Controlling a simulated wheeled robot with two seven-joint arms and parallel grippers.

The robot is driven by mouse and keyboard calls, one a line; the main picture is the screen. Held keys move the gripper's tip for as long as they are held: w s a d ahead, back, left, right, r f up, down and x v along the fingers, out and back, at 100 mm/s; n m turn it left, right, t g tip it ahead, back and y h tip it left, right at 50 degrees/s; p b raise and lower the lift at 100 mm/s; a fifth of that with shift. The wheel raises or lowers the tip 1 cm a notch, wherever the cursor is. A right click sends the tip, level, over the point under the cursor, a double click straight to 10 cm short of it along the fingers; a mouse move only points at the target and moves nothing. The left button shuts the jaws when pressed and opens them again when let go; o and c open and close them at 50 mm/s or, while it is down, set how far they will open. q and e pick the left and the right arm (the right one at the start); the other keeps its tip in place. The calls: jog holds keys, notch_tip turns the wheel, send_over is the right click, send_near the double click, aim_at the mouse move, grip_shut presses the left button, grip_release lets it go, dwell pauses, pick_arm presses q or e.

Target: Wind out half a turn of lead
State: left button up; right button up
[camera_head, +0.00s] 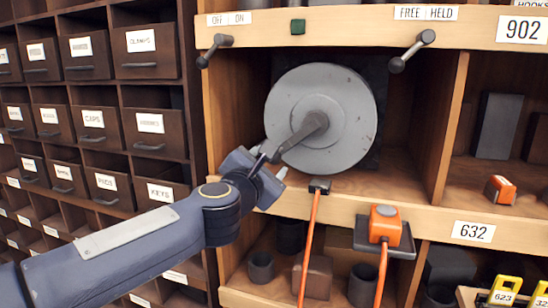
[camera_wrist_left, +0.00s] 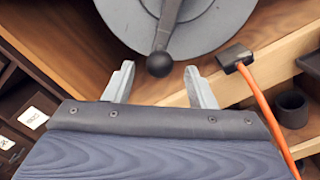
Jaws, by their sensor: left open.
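A grey round reel (camera_head: 345,105) sits in the middle bay, with a dark crank (camera_head: 305,130) pointing down-left from its hub. In the left wrist view the crank's round knob (camera_wrist_left: 159,64) lies between and slightly beyond the fingertips of my left gripper (camera_wrist_left: 160,75). The gripper is open, with a gap on both sides of the knob. In the head view my left gripper (camera_head: 266,164) is at the reel's lower left. An orange lead (camera_head: 312,235) hangs from a dark fitting (camera_head: 320,186) at the shelf edge below the reel. My right gripper is out of view.
Labelled drawers (camera_head: 100,122) fill the left side.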

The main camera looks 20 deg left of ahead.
pick_arm(q)
jog(key=shift+s, duration=0.75)
jog(key=shift+o, duration=0.2)
